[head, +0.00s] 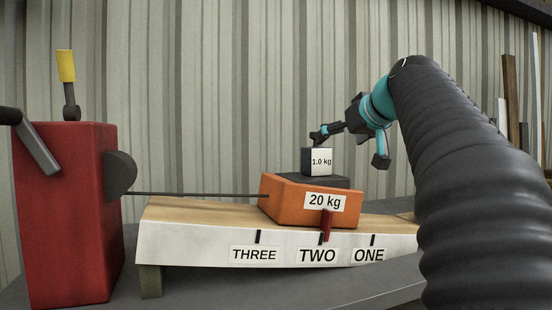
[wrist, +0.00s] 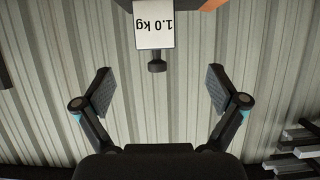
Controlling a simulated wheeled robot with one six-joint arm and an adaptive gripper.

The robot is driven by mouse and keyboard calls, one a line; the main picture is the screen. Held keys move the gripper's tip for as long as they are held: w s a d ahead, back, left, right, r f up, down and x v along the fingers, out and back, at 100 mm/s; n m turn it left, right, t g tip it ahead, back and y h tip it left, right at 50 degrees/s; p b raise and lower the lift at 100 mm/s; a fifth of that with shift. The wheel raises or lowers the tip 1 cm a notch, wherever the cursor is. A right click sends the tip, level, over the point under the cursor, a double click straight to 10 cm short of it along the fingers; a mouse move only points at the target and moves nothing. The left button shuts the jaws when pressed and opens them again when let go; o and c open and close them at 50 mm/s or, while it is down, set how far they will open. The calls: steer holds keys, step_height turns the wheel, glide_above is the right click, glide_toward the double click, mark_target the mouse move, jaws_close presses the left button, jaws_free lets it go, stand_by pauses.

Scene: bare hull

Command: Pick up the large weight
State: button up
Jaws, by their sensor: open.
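A white block labelled "1.0 kg" (head: 317,161) sits on the dark top of an orange box labelled "20 kg" (head: 284,203). In the wrist view the block (wrist: 155,27) appears upside down at the top centre, with its dark knob (wrist: 156,66) pointing toward my gripper. My gripper (wrist: 159,80) is open and empty, with one finger on each side of the knob's line and the block beyond the fingertips. In the head view my gripper (head: 319,136) is just above the block; whether it touches the knob is hard to tell there.
The box rests on a wooden-topped bench (head: 190,212) with markers THREE, TWO and ONE. A dark rod (head: 190,194) links the box to a red machine (head: 65,215) with a yellow-handled lever (head: 66,66) at left. A corrugated wall stands behind. Planks lean at right.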

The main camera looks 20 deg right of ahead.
mark_target(316, 153)
steer(key=x, duration=0.4)
steer(key=r+x, duration=0.1)
steer(key=x, duration=0.8)
steer(key=shift+w+d, duration=0.35)
steer(key=shift+w, duration=0.2)
steer(key=c, duration=1.7)
steer(key=shift+r, duration=0.15)
jaws_close()
step_height(316, 153, up, 10)
steer(key=p, duration=0.5)
steer(key=shift+s+p, duration=0.1)
steer(key=shift+p, duration=0.2)
